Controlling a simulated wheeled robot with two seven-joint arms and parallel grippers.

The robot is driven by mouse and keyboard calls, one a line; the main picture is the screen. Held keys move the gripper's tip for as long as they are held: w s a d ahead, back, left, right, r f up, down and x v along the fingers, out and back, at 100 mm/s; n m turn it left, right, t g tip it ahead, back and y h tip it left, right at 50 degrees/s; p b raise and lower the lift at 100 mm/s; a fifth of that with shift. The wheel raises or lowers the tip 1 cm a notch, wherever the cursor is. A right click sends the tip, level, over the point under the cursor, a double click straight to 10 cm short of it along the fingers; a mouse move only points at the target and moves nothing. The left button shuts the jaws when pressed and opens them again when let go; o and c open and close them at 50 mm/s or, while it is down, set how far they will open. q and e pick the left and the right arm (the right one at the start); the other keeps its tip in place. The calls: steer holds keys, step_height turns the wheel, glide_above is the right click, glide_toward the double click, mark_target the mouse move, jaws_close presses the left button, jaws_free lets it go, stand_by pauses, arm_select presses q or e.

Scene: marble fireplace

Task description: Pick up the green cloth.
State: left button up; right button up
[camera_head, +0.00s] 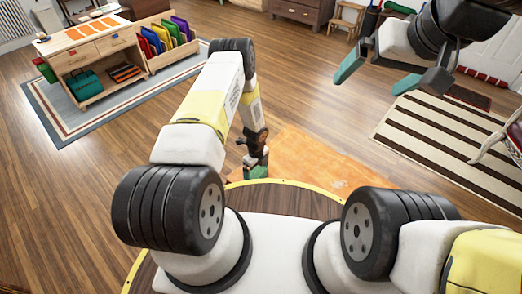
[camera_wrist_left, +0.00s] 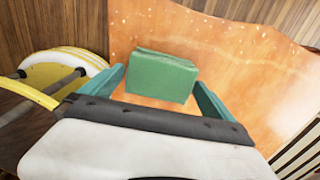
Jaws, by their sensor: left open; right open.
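The green cloth (camera_wrist_left: 162,77) looks like a folded, boxy bundle in the left wrist view, lying on an orange, speckled surface (camera_wrist_left: 232,60). My left gripper (camera_wrist_left: 158,92) is open, with one teal finger on each side of the cloth's near part; I cannot tell whether they touch it. In the head view the left gripper (camera_head: 254,155) points down over a small green patch, the cloth (camera_head: 257,172), which it partly hides. My right gripper (camera_head: 379,77) is open and empty, raised at the upper right, far from the cloth.
A wooden shelf unit (camera_head: 95,52) with colourful folders stands on a rug at the upper left. A striped rug (camera_head: 440,135) and part of a chair (camera_head: 510,138) are at the right. Bare wooden floor (camera_head: 290,85) lies between.

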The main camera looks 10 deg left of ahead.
arm_select(q)
step_height(320, 180, down, 2)
steer(key=shift+f, duration=0.1)
steer(key=c, duration=1.1)
steer(key=shift+w+r, duration=0.1)
steer(key=shift+r, duration=0.45)
steer(key=r, duration=0.1)
steer(key=s+r, duration=0.1)
steer(key=shift+s+d+r, duration=0.15)
steer(key=shift+r, duration=0.15)
steer(key=s+d, duration=0.1)
steer(key=s, duration=0.4)
steer(key=s+d+r, duration=0.1)
steer(key=s, duration=0.3)
steer(key=s+d, duration=0.1)
steer(key=s, duration=0.4)
steer(key=shift+s+r, duration=0.2)
steer(key=shift+s, duration=0.1)
